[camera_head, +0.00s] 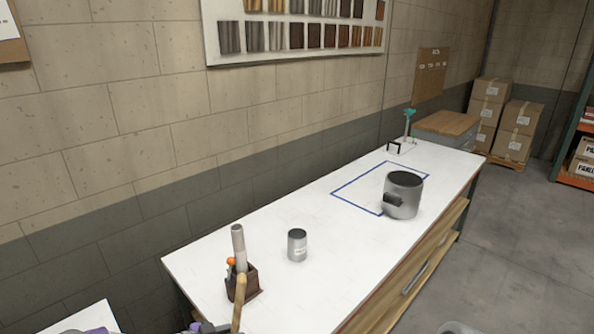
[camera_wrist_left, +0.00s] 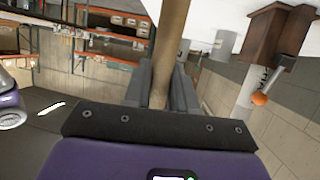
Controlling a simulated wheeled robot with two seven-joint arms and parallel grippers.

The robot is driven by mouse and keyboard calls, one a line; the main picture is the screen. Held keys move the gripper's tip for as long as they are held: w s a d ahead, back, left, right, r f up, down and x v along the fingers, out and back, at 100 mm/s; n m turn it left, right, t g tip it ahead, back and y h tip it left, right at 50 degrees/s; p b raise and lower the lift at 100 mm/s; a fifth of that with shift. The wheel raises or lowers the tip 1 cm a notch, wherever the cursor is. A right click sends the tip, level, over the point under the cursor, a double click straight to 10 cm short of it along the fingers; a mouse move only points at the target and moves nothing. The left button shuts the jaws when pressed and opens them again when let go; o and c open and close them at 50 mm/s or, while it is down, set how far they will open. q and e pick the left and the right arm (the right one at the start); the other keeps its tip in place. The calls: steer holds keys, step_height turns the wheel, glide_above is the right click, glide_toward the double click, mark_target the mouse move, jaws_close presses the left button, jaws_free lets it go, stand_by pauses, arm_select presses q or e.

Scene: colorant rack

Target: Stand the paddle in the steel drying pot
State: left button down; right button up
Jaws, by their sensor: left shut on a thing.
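The paddle (camera_head: 239,303) shows as a tan wooden shaft, upright in front of the dark holder in the head view. In the left wrist view the paddle (camera_wrist_left: 172,45) runs up from between the fingers of my left gripper (camera_wrist_left: 160,88), which is shut on it. Its far end is out of frame. A small steel pot (camera_head: 297,247) with a pale label stands upright on the white table, right of the paddle and apart from it. Its dark mouth is open at the top. The label is too small to read. My right gripper is not in view.
A brown wooden holder (camera_head: 246,284) with a grey tube (camera_head: 238,245) and an orange-tipped tool stands close behind the paddle. A larger grey pot (camera_head: 402,200) with a dark fitting stands at the blue outline's edge. The white table (camera_head: 330,262) is clear between the pots.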

arm_select(q)
steer(key=m+b, duration=0.4)
steer(key=m, duration=0.1)
steer(key=shift+f, duration=0.2)
steer(key=shift+r+m+b, duration=0.1)
steer(key=shift+m+b, duration=0.4)
steer(key=shift+m, duration=0.4)
steer(key=shift+r, duration=0.1)
steer(key=m+b, duration=0.2)
steer(key=m, duration=0.1)
steer(key=m+b, duration=0.1)
steer(key=b, duration=0.1)
steer(key=shift+f+m, duration=0.25)
steer(key=shift+m, duration=0.05)
steer(key=m+b, duration=0.3)
steer(key=shift+m, duration=0.3)
steer(key=shift+r+m+b, duration=0.1)
steer(key=shift+m+b, duration=0.2)
steer(key=shift+b, duration=0.1)
steer(key=shift+r+m, duration=0.1)
steer(key=shift+m, duration=0.2)
